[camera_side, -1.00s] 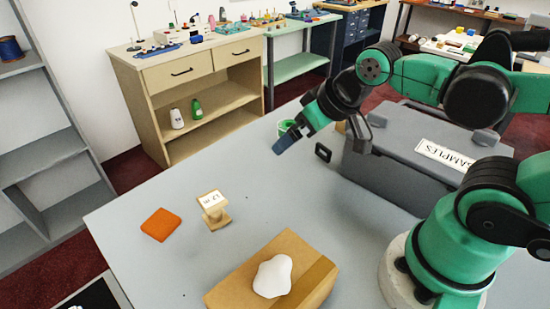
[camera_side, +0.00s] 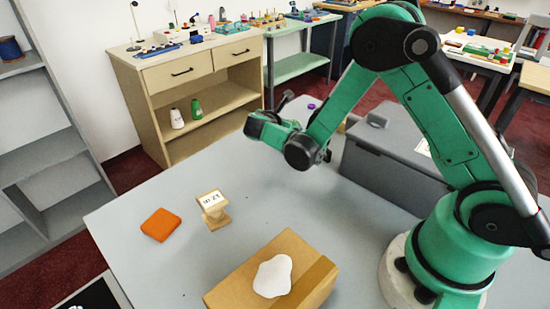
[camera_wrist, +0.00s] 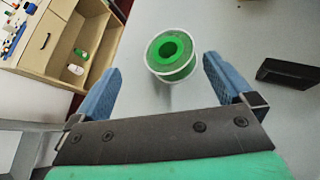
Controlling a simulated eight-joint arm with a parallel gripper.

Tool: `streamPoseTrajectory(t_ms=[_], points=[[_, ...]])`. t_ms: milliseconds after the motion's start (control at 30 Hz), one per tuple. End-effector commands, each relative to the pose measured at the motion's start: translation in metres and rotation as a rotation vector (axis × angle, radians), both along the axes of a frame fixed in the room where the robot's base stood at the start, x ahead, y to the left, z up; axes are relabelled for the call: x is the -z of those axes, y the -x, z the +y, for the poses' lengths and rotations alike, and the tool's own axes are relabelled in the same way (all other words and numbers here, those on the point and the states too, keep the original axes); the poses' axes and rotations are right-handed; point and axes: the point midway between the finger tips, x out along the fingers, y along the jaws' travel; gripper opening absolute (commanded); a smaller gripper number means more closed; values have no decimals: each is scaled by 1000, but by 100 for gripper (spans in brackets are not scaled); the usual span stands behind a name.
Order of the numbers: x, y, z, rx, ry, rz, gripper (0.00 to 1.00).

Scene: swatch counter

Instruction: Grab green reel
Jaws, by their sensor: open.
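The green reel (camera_wrist: 158,66) shows in the wrist view as a round spool with a pale rim and a dark centre hole. It stands on the grey table, between and just beyond the tips of my gripper (camera_wrist: 161,68). My two blue fingers are wide apart with nothing between them, and the reel looks slightly nearer the right finger. In the side view my gripper (camera_side: 268,129) is over the far part of the table. There the arm hides the reel, and the fingers cannot be made out.
A black object (camera_wrist: 290,73) lies right of the reel. A tan stand with a label (camera_side: 213,208), an orange block (camera_side: 160,224) and a cardboard box (camera_side: 240,285) with a white lump (camera_side: 272,276) are nearer; table between is clear.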

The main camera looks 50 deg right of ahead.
Motion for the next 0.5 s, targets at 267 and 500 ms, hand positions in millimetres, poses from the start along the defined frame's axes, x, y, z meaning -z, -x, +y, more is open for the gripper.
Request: streamPoseTrajectory(t_ms=[267,500], points=[[24,1,-10,-55,189,157,100],[36,-9,-37,-53,192,163,100]])
